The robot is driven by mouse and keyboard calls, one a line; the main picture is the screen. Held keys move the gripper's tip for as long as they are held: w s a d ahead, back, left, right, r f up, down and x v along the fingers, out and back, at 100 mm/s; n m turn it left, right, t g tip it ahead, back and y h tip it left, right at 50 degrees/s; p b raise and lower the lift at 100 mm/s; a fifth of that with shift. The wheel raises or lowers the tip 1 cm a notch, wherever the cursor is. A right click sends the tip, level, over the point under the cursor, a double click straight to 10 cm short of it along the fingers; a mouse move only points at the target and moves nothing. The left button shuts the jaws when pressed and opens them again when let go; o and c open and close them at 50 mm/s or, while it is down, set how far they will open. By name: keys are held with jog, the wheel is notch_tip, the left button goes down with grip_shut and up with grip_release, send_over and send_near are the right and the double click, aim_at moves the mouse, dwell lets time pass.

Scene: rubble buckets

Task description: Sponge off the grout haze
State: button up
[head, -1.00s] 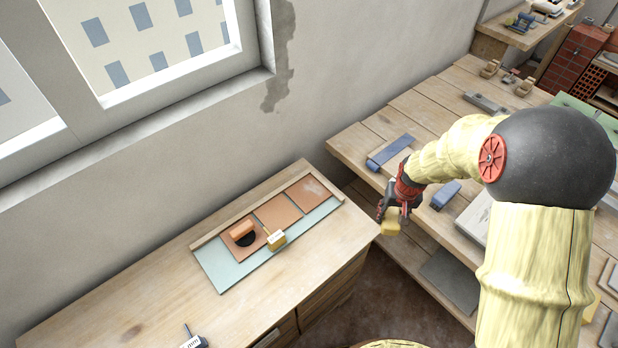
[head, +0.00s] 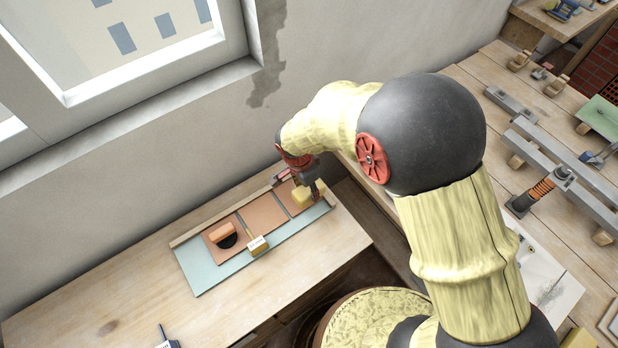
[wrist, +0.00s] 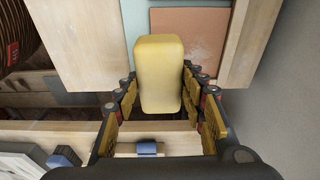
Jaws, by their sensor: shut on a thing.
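My gripper (head: 302,188) is shut on a yellow sponge (head: 309,196). In the wrist view the sponge (wrist: 159,72) sits between the two fingers of my gripper (wrist: 160,85). Three terracotta tiles lie in a row on a pale green board (head: 195,279). The middle tile (head: 263,214) is in plain view. The right tile (head: 284,195) is mostly hidden by my gripper and the sponge. In the wrist view this tile (wrist: 196,38) shows whitish haze beside the sponge. I cannot tell whether the sponge touches it.
A float with an orange handle (head: 221,231) rests on the left tile. A yellow block-like tool with a label (head: 258,244) lies at the board's front edge. A wooden strip (head: 212,220) runs behind the tiles. A second workbench (head: 475,80) with tools stands at right.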

aim_at(308, 196)
jog(key=w+a, duration=0.1)
jog(key=w, duration=0.1)
jog(key=w+a, duration=0.3)
jog(key=w, duration=0.1)
jog(key=shift+a, duration=0.4)
jog(key=shift+w+a+f+b, duration=0.1)
jog(key=shift+w+f+b, duration=0.05)
jog(key=shift+f+b, duration=0.3)
jog(key=shift+w+a+f+b, duration=0.1)
jog(key=shift+f+b, duration=0.1)
jog(key=shift+f, duration=0.35)
jog(key=shift+d+f+b, duration=0.1)
jog(key=shift+f+b, duration=0.25)
jog(key=shift+f, duration=0.15)
jog(key=shift+f+b, duration=0.7)
jog(key=shift+f, duration=0.3)
jog(key=shift+s, duration=0.1)
jog(key=shift+s+d+r, duration=0.15)
jog(key=shift+s+d, duration=0.95)
jog(key=shift+s, duration=0.25)
jog(key=shift+s+d+f, duration=0.1)
jog(key=shift+s+d, duration=0.6)
jog(key=shift+s, duration=0.25)
jog(key=shift+s+d+f, duration=0.1)
jog(key=shift+s+d, duration=0.6)
jog(key=shift+s, duration=0.25)
jog(key=shift+w+a, duration=0.1)
